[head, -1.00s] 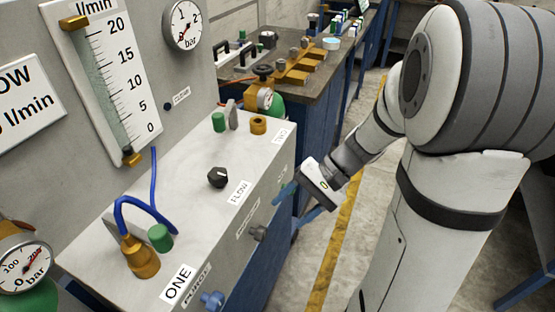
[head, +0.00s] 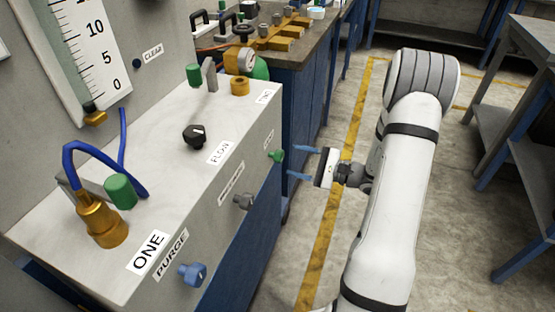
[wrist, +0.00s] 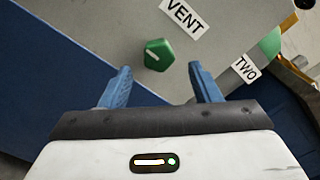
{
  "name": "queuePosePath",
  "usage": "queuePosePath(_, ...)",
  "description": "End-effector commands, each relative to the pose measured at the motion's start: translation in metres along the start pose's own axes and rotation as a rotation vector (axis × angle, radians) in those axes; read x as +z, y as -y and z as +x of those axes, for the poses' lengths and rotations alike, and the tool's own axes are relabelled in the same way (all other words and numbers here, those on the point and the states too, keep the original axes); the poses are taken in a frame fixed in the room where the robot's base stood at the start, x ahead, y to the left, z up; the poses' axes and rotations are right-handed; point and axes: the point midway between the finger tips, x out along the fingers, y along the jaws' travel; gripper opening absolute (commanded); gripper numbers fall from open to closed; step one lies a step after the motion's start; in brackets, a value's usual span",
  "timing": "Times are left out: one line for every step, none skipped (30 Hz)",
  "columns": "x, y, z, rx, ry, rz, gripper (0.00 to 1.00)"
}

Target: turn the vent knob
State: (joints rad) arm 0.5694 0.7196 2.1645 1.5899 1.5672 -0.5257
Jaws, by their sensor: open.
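The vent knob (wrist: 158,55) is green with a pale pointer line, and the VENT label (wrist: 187,17) is beside it in the wrist view. In the head view the green knob (head: 276,155) sits on the front face of the grey panel box (head: 215,190), near its right end. My gripper (head: 301,162) is open and empty, with its blue fingers pointing at the front face. In the wrist view my gripper (wrist: 161,88) has its fingers spread to the left and right, with the knob lying ahead between them. The fingers appear apart from the knob.
A black FLOW knob (head: 194,136) is on top. A bench (head: 290,50) stands behind. The floor (head: 310,215) right of the box is open.

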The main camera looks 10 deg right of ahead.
Motion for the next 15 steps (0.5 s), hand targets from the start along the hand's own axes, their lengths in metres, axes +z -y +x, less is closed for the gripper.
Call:
queuePosePath(0.001,-0.002,0.010,0.005,0.004,-0.001,0.57)
queuePosePath(0.001,-0.001,0.015,0.004,0.004,-0.001,0.57)
queuePosePath(0.001,-0.001,0.022,0.005,0.004,-0.001,0.57)
queuePosePath(0.001,-0.001,0.027,0.005,0.004,-0.001,0.57)
queuePosePath(0.001,-0.001,0.031,0.004,0.004,-0.002,0.57)
queuePosePath(0.001,-0.001,0.037,0.005,0.004,-0.002,0.57)
queuePosePath(0.001,-0.001,0.041,0.004,0.003,-0.002,0.57)
queuePosePath(0.001,-0.001,0.044,0.004,0.002,-0.002,0.57)
queuePosePath(0.001,-0.001,0.048,0.004,0.002,-0.002,0.57)
queuePosePath(0.001,-0.001,0.051,0.004,0.002,-0.001,0.57)
queuePosePath(0.001,-0.001,0.053,0.004,0.001,-0.001,0.57)
queuePosePath(0.001,-0.001,0.055,0.003,0.001,-0.001,0.57)
queuePosePath(0.001,0.000,0.056,0.002,0.000,-0.001,0.57)
queuePosePath(0.001,0.000,0.057,0.002,0.000,-0.001,0.57)
queuePosePath(0.001,0.000,0.057,0.002,0.000,0.000,0.57)
